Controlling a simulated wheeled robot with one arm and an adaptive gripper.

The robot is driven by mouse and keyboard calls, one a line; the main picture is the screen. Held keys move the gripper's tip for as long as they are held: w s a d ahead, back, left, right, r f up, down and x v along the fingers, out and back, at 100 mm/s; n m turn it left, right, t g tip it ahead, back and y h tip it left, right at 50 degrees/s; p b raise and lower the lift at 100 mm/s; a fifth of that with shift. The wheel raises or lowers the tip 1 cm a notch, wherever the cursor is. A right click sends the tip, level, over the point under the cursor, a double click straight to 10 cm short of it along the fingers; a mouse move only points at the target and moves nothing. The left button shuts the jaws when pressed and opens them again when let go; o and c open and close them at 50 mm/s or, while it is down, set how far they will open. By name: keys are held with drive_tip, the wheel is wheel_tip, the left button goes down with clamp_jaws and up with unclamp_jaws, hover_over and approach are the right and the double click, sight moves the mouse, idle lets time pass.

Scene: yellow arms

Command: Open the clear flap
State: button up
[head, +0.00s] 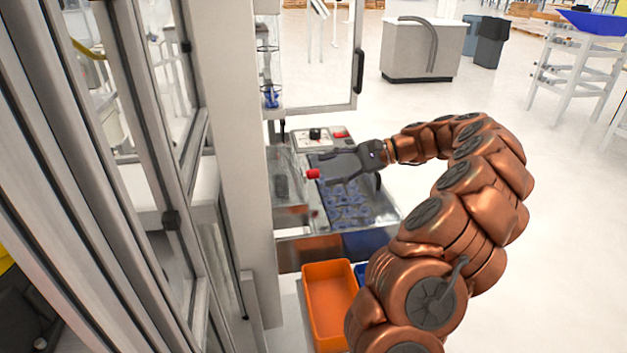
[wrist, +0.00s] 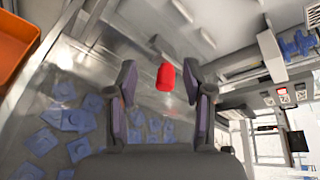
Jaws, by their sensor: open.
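A red knob (head: 313,174) sits at the clear flap (head: 287,163), a see-through panel on the left side of the machine's work surface. In the wrist view the red knob (wrist: 165,77) lies in the gap between my fingertips, nearer the left-right middle. My gripper (head: 324,172) is open and points left at the knob. In the wrist view both fingers of my gripper (wrist: 159,80) stand apart, one on each side of the knob, with no clear contact. The flap's edges are hard to make out; it appears closed, but I cannot be sure.
A metal tray (head: 383,215) holds several blue parts below my gripper. An orange bin (head: 330,300) stands in front, lower down. A grey machine post (head: 245,150) rises at the left. A control panel (head: 318,136) with buttons lies behind. Open floor is at the right.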

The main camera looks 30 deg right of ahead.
sight(319, 174)
drive_tip(key=shift+m+t, duration=0.8)
drive_tip(key=shift+t, duration=0.1)
drive_tip(key=d, duration=0.1)
drive_tip(key=d+f, duration=0.1)
drive_tip(key=d, duration=0.3)
drive_tip(key=shift+f, duration=0.3)
drive_tip(key=shift+p+x, duration=0.5)
drive_tip(key=shift+x, duration=3.4)
drive_tip(key=shift+f, duration=0.1)
clamp_jaws()
